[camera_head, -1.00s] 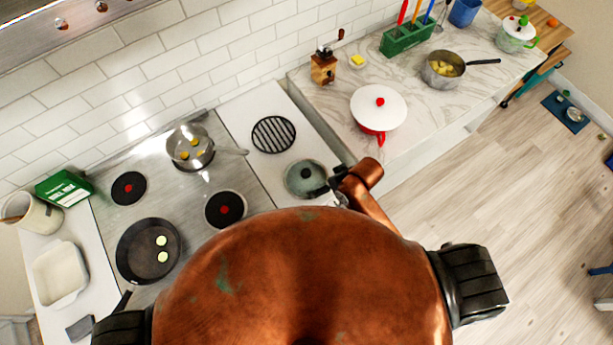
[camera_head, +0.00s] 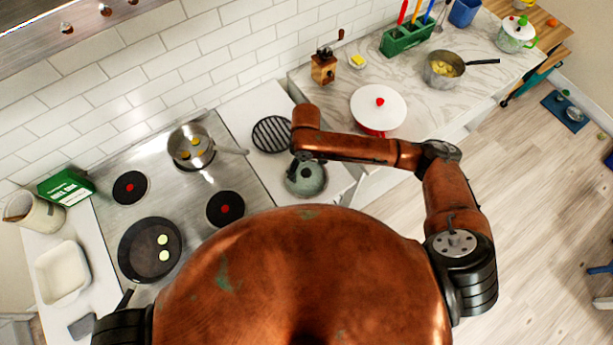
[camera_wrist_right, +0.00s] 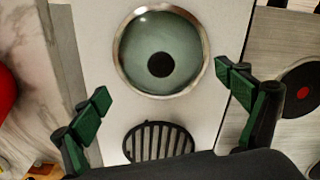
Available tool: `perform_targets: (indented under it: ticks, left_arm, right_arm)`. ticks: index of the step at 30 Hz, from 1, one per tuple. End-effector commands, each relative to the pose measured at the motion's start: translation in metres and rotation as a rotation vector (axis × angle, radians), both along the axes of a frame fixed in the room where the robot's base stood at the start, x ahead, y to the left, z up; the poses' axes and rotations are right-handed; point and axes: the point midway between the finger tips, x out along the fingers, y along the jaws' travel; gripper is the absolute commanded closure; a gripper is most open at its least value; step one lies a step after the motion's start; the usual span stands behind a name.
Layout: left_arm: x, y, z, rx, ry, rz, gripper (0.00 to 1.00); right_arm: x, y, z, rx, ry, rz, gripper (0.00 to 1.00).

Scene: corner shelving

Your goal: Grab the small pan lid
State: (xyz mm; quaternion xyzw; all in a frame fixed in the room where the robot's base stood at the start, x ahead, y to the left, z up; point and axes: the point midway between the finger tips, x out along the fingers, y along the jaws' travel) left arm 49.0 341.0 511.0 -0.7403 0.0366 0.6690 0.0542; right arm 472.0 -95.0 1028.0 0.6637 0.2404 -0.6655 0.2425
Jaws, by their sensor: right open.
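The small pan lid (camera_head: 306,180) is round and grey-green, with a pale rim and a dark knob. It lies on the white counter just right of the stove. In the right wrist view the lid (camera_wrist_right: 160,50) shows whole, ahead of my fingers, with its black knob in the middle. My right gripper (camera_wrist_right: 163,88) is open and empty, its green-padded fingers spread to either side of the lid's near edge and apart from it. In the head view the gripper is mostly hidden beneath my copper wrist, at the lid's upper edge. My left gripper is out of view.
A black round grate (camera_head: 271,134) lies behind the lid. The stove (camera_head: 185,215) to the left holds a frying pan (camera_head: 150,250) and a saucepan (camera_head: 190,146). A white-lidded red pan (camera_head: 378,106) stands on the marble counter to the right.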

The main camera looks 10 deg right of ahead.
Motion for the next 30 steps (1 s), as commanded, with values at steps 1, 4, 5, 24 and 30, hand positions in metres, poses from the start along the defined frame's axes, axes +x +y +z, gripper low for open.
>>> perform_targets:
  ticks: [1, 4, 5, 24, 30]
  left_arm:
    - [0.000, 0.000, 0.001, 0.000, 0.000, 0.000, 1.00]
    - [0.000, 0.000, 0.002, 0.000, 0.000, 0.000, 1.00]
    - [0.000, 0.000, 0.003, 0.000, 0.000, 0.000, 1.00]
    - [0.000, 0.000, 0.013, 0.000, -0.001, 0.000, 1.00]
    - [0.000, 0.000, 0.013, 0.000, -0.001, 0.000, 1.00]
  right_arm:
    - [-0.001, 0.000, -0.006, 0.001, 0.002, 0.000, 0.07]
    - [-0.001, 0.000, -0.016, 0.002, 0.001, 0.001, 0.07]
    - [-0.001, 0.000, -0.019, 0.002, 0.001, 0.001, 0.07]
    - [-0.002, 0.001, -0.067, 0.003, -0.002, 0.002, 0.08]
    - [-0.002, 0.001, -0.067, 0.003, -0.002, 0.002, 0.22]
